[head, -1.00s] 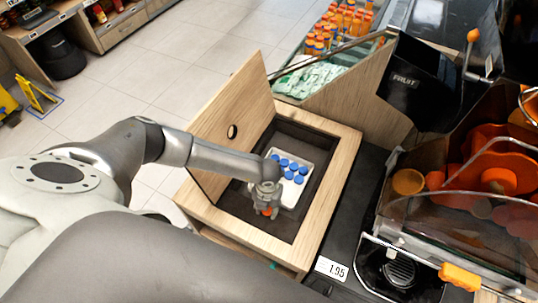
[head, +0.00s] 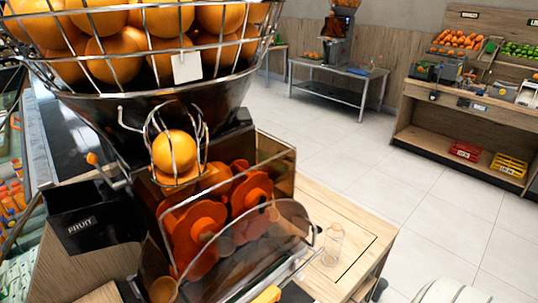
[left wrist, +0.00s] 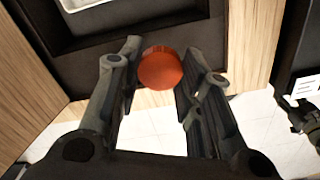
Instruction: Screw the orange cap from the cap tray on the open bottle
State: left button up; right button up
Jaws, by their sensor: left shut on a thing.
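In the left wrist view my left gripper (left wrist: 162,72) is shut on an orange cap (left wrist: 160,66), held between its fingertips with its round face toward the camera. The white cap tray (left wrist: 88,4) shows only as an edge at the top left, inside the dark recess. In the head view a clear bottle (head: 332,245) stands upright on the wooden counter (head: 362,222), right of the juicer. No cap shows on it, though its neck is small and faint. My left gripper is outside the head view. My right gripper is not identifiable in either view.
The orange juicer (head: 215,210), with its wire basket (head: 150,88) of oranges, fills the left of the head view, its clear cover beside the bottle. Bare counter surrounds the bottle's right side. A dark part (left wrist: 302,115) at the wrist view's right is unclear.

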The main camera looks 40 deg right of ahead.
pick_arm(q)
jog(key=r+m, duration=0.2)
jog(key=d+r+m+b, duration=0.1)
jog(key=r+m, duration=0.1)
jog(key=m, duration=0.1)
jog(key=w+r+m, duration=0.1)
jog(key=r+m, duration=0.1)
jog(key=shift+d+r+m, duration=0.2)
jog(key=shift+d+m, duration=0.05)
jog(key=shift+m, duration=0.05)
jog(key=s+r+m+b, duration=0.2)
jog(key=r+m, duration=0.6)
jog(key=m, duration=0.4)
jog(key=s+a+r+m+b, duration=0.1)
jog(key=s+r+m+b, duration=0.2)
jog(key=r+m, duration=0.5)
jog(key=shift+a+r+m, duration=0.15)
jog(key=shift+m, duration=1.85)
pick_arm(e)
notch_tip(320, 180, down, 6)
jog(key=shift+f, duration=0.2)
pick_arm(q)
jog(key=shift+s, duration=0.15)
pick_arm(e)
jog(key=shift+s, duration=0.1)
jog(key=shift+c, duration=0.5)
